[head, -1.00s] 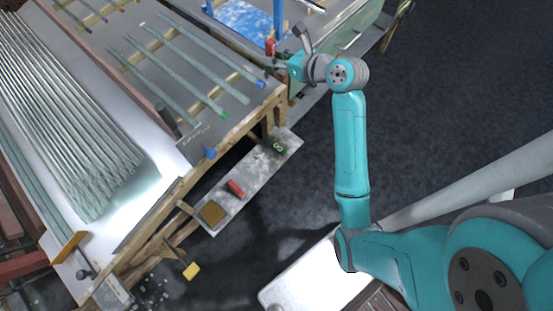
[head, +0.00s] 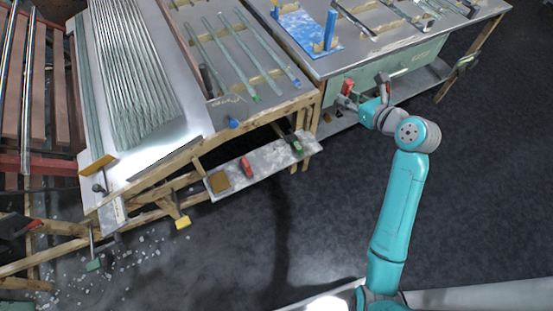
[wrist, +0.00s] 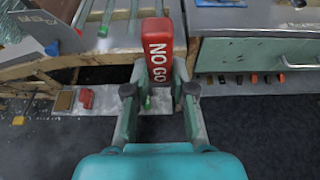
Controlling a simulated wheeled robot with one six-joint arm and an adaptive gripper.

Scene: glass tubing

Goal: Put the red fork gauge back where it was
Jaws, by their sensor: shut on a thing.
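The red fork gauge (wrist: 158,50), marked NO GO in white, is upright between the fingers of my gripper (wrist: 160,92) in the wrist view. My gripper is shut on it. In the head view, my gripper (head: 362,102) holds the gauge (head: 347,87) in the air in front of the grey-green bench side. The gauge's lower part is hidden between the fingers. A low grey shelf (head: 268,160) under the wooden-framed table carries another red piece (head: 246,166), a green piece (head: 296,145) and a brown pad (head: 219,181).
Glass tubes (head: 125,75) lie on the left table, and several thinner rods lie beside them. A blue plate with blue posts (head: 330,30) is on the back bench. Several small blocks (wrist: 254,79) line a low ledge under the bench side. Dark floor (head: 480,180) is open at right.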

